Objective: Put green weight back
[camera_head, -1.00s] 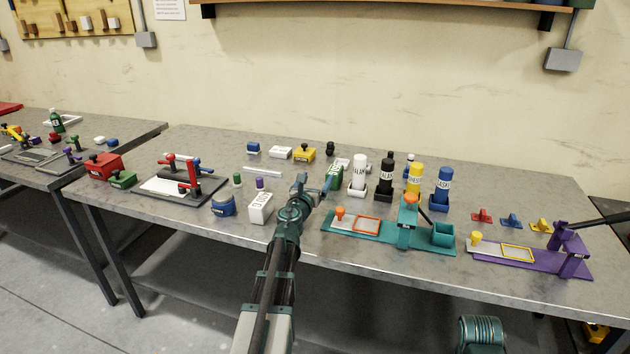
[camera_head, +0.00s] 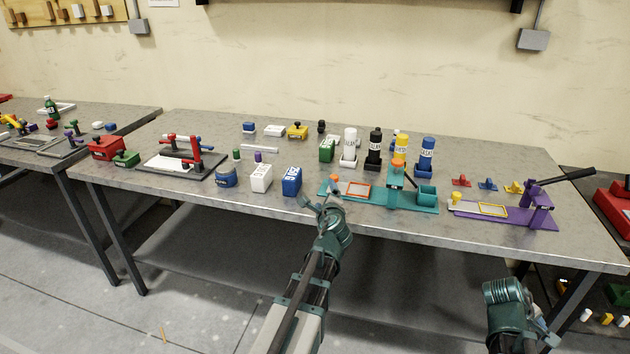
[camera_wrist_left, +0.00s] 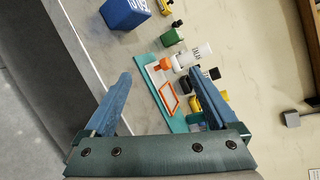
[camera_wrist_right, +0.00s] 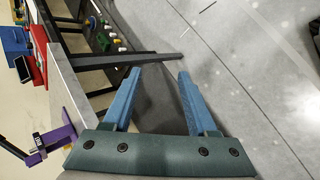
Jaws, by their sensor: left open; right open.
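Several green things are in the head view, and I cannot tell for sure which is the green weight. A green block with a dark knob (camera_head: 126,159) sits at the left of the main table beside a larger red one. A small green cylinder (camera_head: 236,155) stands beside a purple one. A green box (camera_head: 327,148) stands at the back middle; it also shows in the left wrist view (camera_wrist_left: 173,35). My left gripper (camera_head: 322,203) is open and empty at the table's front edge, near the teal stand. My right gripper (camera_head: 545,330) is open and empty, low in front of the table.
A blue box (camera_head: 291,181) and a white box (camera_head: 261,178) stand near the front edge. The teal stand (camera_head: 380,199) and purple stand (camera_head: 503,215) are to the right. Several bottles (camera_head: 375,150) stand behind. A red thing (camera_head: 615,208) is at the far right.

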